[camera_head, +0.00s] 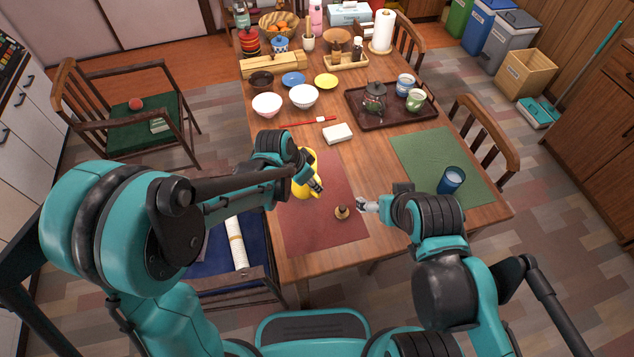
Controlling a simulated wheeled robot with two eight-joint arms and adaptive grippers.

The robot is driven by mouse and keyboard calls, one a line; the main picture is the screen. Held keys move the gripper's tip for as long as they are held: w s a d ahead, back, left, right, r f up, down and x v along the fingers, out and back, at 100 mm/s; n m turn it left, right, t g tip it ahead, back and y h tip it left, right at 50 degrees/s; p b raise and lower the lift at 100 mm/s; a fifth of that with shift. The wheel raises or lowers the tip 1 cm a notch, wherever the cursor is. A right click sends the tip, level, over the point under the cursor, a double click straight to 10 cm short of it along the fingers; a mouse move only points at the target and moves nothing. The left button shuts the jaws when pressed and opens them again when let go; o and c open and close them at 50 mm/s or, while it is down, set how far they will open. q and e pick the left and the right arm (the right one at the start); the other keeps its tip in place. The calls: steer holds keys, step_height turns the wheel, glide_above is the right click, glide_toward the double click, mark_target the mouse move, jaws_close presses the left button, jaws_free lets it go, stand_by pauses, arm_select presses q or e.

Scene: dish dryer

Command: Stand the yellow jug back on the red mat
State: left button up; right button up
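The yellow jug (301,190) is at the upper left part of the red mat (325,232), partly hidden behind my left gripper and forearm. I cannot tell whether its base touches the mat or whether it is tilted. My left gripper (317,185) is at the jug, with its fingers over the jug's right side; whether they are closed on it is not clear. My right gripper (361,204) is at the mat's right edge, apart from the jug. A small brown knob-like object (342,212) stands on the mat just left of my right gripper.
A green mat (425,150) with a dark blue cup (451,180) lies to the right. Behind the red mat are a white block (338,133), bowls, and a dark tray (358,112) with a teapot and cups. The red mat's front part is clear.

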arm_select(q)
steer(key=s+a+r+n+t+y+p, duration=0.2)
steer(key=s+a+r+n, duration=0.35)
steer(key=a+r, duration=0.6)
steer(key=s+a+r+n+t+y, duration=0.1)
steer(key=s+a+r+n+t, duration=0.1)
steer(key=s+a+n, duration=0.3)
steer(key=s+a+r, duration=0.1)
steer(key=s+a, duration=0.2)
steer(key=s, duration=0.1)
steer(key=shift+a+r+n+y, duration=0.15)
steer(key=shift+a+n+y, duration=0.2)
steer(key=shift+y, duration=0.05)
stand_by(0.5)
